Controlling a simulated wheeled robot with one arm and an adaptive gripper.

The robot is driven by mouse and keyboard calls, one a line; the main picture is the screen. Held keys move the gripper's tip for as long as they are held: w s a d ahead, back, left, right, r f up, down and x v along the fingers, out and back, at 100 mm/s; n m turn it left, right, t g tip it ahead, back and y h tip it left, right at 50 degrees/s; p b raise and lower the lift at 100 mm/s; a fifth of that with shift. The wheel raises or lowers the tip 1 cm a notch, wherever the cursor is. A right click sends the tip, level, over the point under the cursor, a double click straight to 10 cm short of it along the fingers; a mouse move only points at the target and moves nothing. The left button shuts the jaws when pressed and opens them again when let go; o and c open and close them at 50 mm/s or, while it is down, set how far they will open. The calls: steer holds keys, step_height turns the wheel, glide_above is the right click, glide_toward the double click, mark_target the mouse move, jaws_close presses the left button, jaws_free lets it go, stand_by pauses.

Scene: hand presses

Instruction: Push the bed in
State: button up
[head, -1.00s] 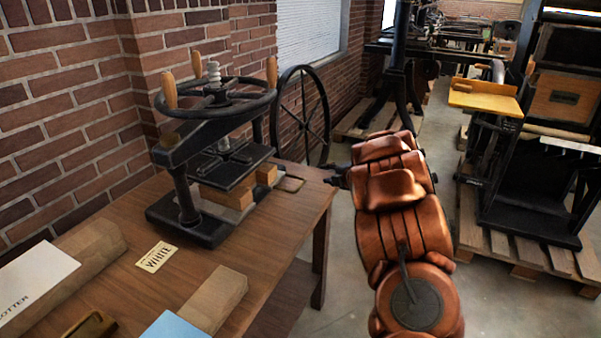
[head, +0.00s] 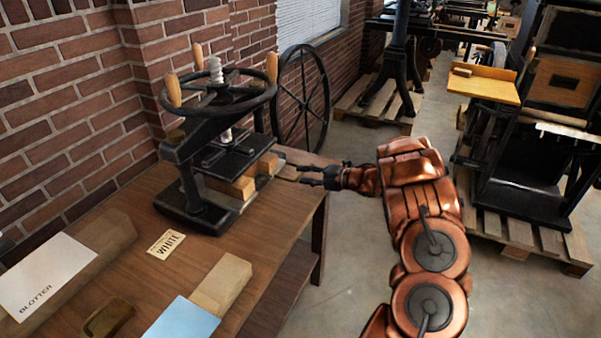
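The hand press (head: 196,165) stands on the wooden table by the brick wall, a black frame with a large handwheel (head: 218,97) on top. Under its black platen are pale wooden blocks (head: 243,186). A flat bed piece (head: 286,173) appears to stick out at the press's right side; it is small and partly hidden by my gripper. My gripper (head: 301,175) is at the right end of the press, just above the table's right edge. Its black fingers look apart and point left toward the bed, with nothing seen between them. I cannot tell whether they touch it.
A spoked wheel (head: 301,98) stands behind. Other presses stand on pallets at right.

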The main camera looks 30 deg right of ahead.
steer(key=shift+x, duration=1.1)
jaws_close()
